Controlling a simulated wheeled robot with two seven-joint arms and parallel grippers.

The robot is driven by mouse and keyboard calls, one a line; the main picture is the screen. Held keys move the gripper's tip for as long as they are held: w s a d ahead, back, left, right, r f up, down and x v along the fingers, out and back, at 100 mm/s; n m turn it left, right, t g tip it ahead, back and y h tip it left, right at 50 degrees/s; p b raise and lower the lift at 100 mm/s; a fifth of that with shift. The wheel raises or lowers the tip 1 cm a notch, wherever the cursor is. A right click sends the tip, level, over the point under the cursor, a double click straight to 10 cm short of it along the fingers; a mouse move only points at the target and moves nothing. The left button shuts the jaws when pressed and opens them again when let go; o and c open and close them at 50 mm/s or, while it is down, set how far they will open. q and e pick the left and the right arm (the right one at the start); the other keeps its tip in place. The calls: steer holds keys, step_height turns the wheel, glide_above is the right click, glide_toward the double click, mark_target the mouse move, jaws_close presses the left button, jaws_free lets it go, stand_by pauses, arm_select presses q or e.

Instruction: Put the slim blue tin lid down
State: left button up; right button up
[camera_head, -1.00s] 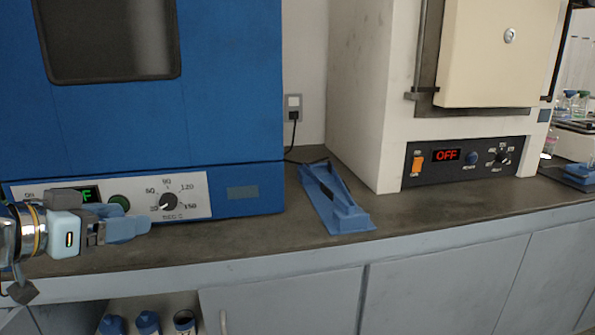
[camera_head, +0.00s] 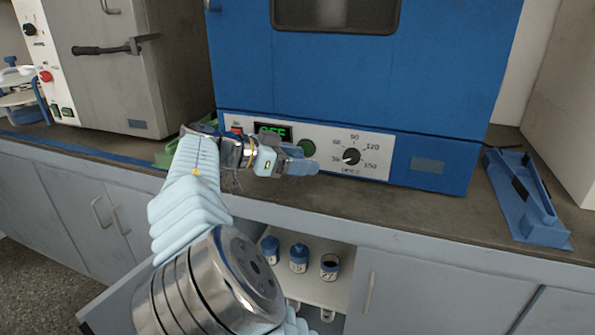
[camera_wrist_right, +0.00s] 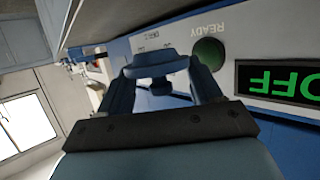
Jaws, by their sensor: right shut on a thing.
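My right gripper (camera_head: 303,166) is in front of the blue oven's control panel, above the worktop. In the right wrist view its two dark blue fingers (camera_wrist_right: 162,88) are shut on the slim blue tin lid (camera_wrist_right: 155,66), which sits flat between the fingertips. In the head view the lid cannot be told apart from the blue fingers. My left gripper is not in view.
The blue oven (camera_head: 365,85) stands behind the gripper. A blue holder (camera_head: 525,200) lies on the worktop (camera_head: 430,210) at right. An open cupboard below holds blue-lidded tins (camera_head: 299,258) and one open tin (camera_head: 330,266). Worktop between gripper and holder is clear.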

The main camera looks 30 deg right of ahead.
mark_target(297, 188)
steer(key=shift+w+d+f, duration=0.2)
steer(key=shift+w+f, duration=0.25)
steer(key=shift+f, duration=0.1)
steer(key=f, duration=0.3)
steer(key=shift+w+d+f, duration=0.1)
steer(key=shift+w+d, duration=0.05)
steer(key=shift+w, duration=0.2)
steer(key=shift+f, duration=0.35)
steer(key=shift+f, duration=0.1)
steer(key=o, duration=1)
steer(key=shift+r+p, duration=0.2)
steer(key=shift+p, duration=0.1)
steer(key=v, duration=1.2)
steer(key=shift+s+b, duration=0.1)
steer(key=shift+b, duration=0.2)
